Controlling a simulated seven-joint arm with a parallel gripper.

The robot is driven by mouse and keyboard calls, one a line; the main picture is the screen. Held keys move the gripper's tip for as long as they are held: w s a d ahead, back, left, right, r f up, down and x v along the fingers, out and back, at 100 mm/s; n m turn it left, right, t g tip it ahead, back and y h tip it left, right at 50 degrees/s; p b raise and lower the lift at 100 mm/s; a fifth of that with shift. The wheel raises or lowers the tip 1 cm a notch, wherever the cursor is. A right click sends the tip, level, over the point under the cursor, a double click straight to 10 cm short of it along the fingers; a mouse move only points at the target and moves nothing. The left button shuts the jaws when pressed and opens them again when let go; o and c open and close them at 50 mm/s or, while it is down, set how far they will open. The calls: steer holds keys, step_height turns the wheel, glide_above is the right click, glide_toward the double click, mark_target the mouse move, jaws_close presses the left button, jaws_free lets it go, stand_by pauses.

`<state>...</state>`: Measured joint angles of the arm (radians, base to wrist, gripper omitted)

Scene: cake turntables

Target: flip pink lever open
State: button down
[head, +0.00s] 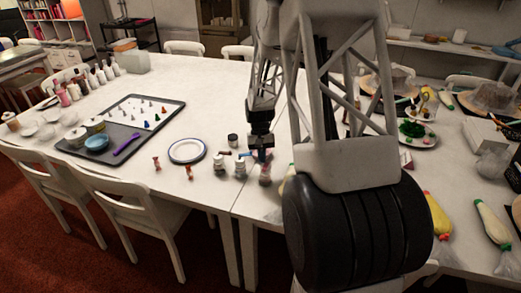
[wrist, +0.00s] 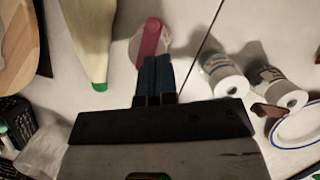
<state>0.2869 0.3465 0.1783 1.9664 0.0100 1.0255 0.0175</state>
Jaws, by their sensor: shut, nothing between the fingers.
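The pink lever (wrist: 151,36) is a narrow pink piece on a round pale container, at the top of the wrist view, just beyond my fingertips. A pinkish container also shows under my gripper in the head view (head: 265,176). My gripper (wrist: 156,60) is shut, with its dark blue fingers together and nothing between them. Its tips overlap the near end of the lever; I cannot tell if they touch it. In the head view my gripper (head: 262,154) points down over the table, close above the container.
Two white bottles (wrist: 224,76) (wrist: 277,88) stand right of the lever in the wrist view. A pale piping bag (wrist: 92,40) with a green tip lies to its left. A blue-rimmed plate (head: 187,151) and a dark tray (head: 120,130) lie left in the head view.

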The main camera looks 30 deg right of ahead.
mark_target(267, 168)
steer(key=shift+s+a, duration=0.3)
steer(key=shift+s, duration=0.5)
